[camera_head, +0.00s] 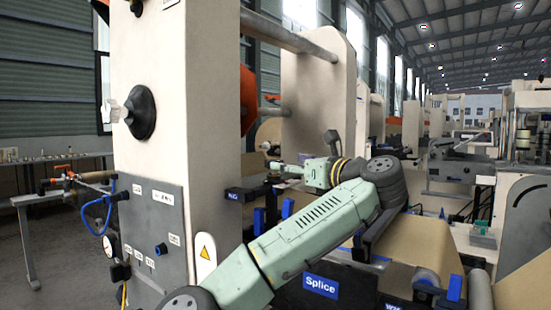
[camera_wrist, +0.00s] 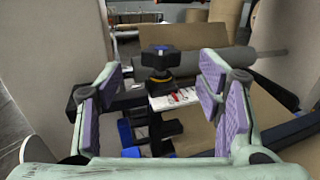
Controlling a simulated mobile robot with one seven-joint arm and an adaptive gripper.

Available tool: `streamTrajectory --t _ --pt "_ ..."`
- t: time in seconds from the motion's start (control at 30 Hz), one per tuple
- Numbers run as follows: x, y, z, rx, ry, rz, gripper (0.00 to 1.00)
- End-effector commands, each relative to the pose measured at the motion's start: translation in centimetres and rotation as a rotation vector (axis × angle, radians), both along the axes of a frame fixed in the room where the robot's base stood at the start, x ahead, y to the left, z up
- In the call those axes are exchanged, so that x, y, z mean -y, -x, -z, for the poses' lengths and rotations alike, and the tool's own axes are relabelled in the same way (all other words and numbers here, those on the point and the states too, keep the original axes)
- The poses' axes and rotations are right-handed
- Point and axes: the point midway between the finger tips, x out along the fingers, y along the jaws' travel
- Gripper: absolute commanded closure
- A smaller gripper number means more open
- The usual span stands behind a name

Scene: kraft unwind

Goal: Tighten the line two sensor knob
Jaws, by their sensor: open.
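I cannot read whether the label says line two. My gripper (camera_wrist: 162,76) is open and empty, its purple pads wide apart. The knob shows in the gap between the fingers, beyond them and apart from both pads. In the head view my gripper (camera_head: 277,167) is beside the machine frame, small, and I cannot make out the knob clearly there.
A grey roller (camera_wrist: 210,62) runs behind the knob. Blue clamps (camera_wrist: 127,132) and dark rails lie below. A tall cream machine column (camera_head: 158,120) stands left of my arm, with a grey control panel (camera_head: 152,225). A blue Splice sign (camera_head: 320,286) is under my arm.

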Motion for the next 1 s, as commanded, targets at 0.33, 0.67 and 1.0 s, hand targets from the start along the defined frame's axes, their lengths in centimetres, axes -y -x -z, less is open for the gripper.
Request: streamTrajectory --t 0.33,0.67,1.0 --pt "-3.5 -4.8 -0.2 0.0 0.002 0.001 0.39" --pt "-4.2 -5.8 0.0 0.003 0.002 0.003 0.39" --pt "-4.2 -5.8 0.0 0.003 0.002 0.003 0.54"
